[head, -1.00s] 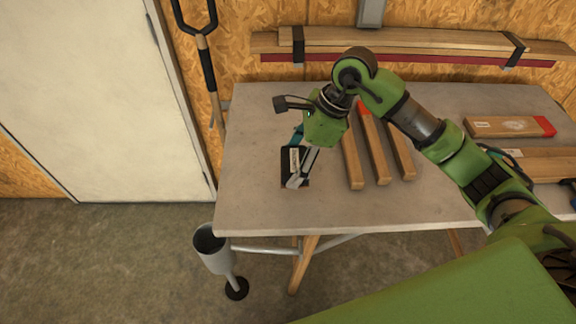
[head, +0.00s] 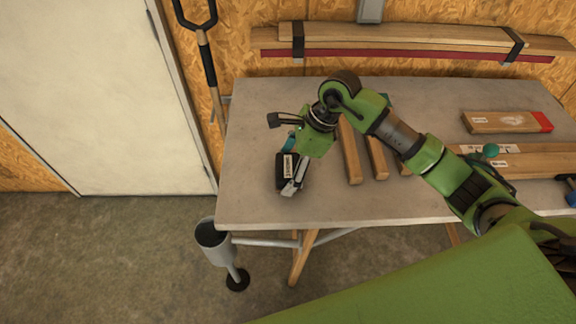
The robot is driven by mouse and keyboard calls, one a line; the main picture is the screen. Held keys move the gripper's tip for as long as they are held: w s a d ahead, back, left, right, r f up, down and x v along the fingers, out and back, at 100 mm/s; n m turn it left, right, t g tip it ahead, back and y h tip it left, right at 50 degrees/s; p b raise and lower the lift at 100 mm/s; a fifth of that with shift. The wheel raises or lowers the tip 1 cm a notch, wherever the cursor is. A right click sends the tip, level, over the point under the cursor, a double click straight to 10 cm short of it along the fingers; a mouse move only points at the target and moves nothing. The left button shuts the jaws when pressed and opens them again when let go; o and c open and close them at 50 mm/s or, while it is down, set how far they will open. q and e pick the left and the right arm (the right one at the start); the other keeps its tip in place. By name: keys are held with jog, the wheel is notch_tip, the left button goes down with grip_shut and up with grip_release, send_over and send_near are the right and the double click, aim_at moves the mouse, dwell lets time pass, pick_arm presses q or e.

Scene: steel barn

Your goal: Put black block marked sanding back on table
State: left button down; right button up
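The black block (head: 281,172) with a white label is at the left part of the grey table (head: 250,205). The label's writing is too small to read. My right gripper (head: 291,182) reaches down over it from the right, and its pale fingers close on the block. The block looks slightly tilted; I cannot tell whether its underside touches the tabletop. The gripper hides part of the block. My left gripper is not in view.
Several wooden pieces (head: 350,155) lie just right of the gripper, partly behind my arm. A red-ended board (head: 500,122) lies at the back right. The tabletop's front left is clear.

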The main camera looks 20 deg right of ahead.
jog(key=shift+r, duration=0.15)
jog(key=shift+d+r, duration=0.1)
jog(key=shift+r, duration=0.05)
jog(key=b+v, duration=0.2)
jog(key=v, duration=0.9)
jog(key=shift+r+b, duration=0.35)
jog(key=shift+s+d+f, duration=0.1)
jog(key=shift+s, duration=0.05)
